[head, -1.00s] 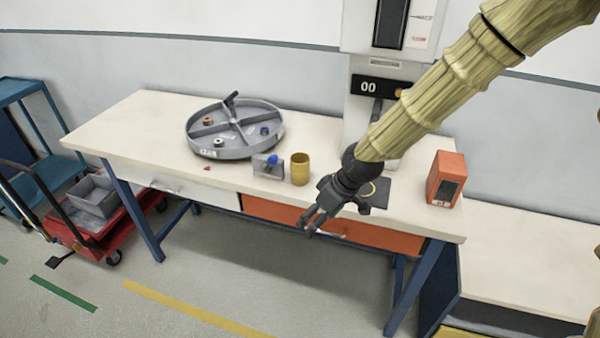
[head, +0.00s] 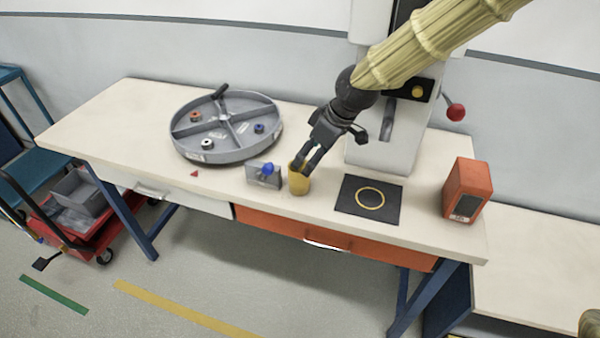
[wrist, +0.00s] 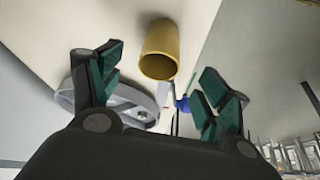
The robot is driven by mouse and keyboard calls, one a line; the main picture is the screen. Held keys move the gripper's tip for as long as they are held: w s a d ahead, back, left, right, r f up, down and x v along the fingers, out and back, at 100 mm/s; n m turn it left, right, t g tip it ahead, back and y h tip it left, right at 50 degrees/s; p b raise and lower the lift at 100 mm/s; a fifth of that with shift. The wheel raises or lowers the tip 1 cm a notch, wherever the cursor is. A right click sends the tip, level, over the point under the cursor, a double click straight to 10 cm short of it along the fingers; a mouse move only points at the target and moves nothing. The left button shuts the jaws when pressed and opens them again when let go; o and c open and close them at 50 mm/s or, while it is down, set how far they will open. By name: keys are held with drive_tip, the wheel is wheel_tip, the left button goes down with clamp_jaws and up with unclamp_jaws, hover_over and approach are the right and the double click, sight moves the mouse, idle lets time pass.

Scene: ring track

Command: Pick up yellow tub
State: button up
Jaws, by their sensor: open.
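The yellow tub (head: 299,183) stands upright near the front edge of the white-topped table, just right of a small grey block with a blue knob. In the wrist view the tub (wrist: 160,50) shows its open mouth, ahead of and between my spread fingers. My gripper (head: 303,166) is open and reaches down at the tub's rim in the head view. The wrist view shows both dark green fingers (wrist: 165,92) apart with nothing between them. The fingertips overlap the tub's mouth in the head view, so I cannot tell whether they touch it.
A round grey divided tray (head: 205,155) with small rings lies left on the table. The grey block with the blue knob (head: 262,177) is close beside the tub. A black mat with a yellow ring (head: 350,205), an orange box (head: 467,188) and a white machine (head: 375,155) are to the right.

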sight(299, 175)
drive_tip(key=x, duration=0.4)
drive_tip(key=shift+a, duration=0.15)
drive_tip(key=shift+a+f+p, duration=0.1)
drive_tip(key=shift+f+p, duration=0.25)
drive_tip(key=shift+f, duration=0.05)
drive_tip(key=shift+d+p+x, duration=0.2)
drive_tip(key=shift+p+x, duration=0.45)
drive_tip(key=shift+x, duration=1.75)
drive_tip(key=c, duration=1.1)
